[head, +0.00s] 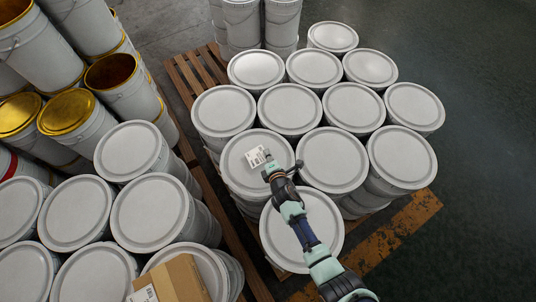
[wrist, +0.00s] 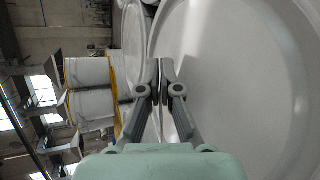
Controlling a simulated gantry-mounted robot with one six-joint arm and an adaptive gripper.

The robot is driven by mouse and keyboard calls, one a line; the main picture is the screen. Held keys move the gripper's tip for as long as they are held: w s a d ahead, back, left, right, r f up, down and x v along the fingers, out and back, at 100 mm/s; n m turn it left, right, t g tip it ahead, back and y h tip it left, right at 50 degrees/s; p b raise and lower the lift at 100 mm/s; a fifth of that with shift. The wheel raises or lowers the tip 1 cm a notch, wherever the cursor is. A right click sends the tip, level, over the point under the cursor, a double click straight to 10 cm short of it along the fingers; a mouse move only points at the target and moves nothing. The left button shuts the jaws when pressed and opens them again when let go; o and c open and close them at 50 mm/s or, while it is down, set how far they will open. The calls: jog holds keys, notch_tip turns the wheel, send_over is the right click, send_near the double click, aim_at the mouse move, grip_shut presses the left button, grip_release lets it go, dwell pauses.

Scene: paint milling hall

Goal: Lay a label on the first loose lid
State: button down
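My gripper (head: 268,163) is above a white lid (head: 240,172) on a drum at the left front of the pallet group. A small white label (head: 255,156) with dark print is at its fingertips, lying about parallel to the lid. In the wrist view my gripper (wrist: 159,75) has its fingers nearly together, with only a thin edge between them; the label's face is not visible there. A large lid (wrist: 235,80) fills the right side of that view. I cannot tell whether the label touches the lid, or which lid is loose.
More lidded drums (head: 290,108) crowd the wooden pallet (head: 192,75). Other drums (head: 150,210) stand at the left, with a cardboard box (head: 180,280) on them. Open gold-lined pails (head: 110,72) are at the upper left. The dark floor at the right is clear.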

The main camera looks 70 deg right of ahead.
jog(key=c, duration=1.2)
grip_release()
jog(key=shift+c, duration=0.2)
jog(key=shift+p+v, duration=1.15)
jog(key=shift+v, duration=1.85)
jog(key=shift+r, duration=0.15)
notch_tip(320, 180, up, 7)
jog(key=p, duration=0.7)
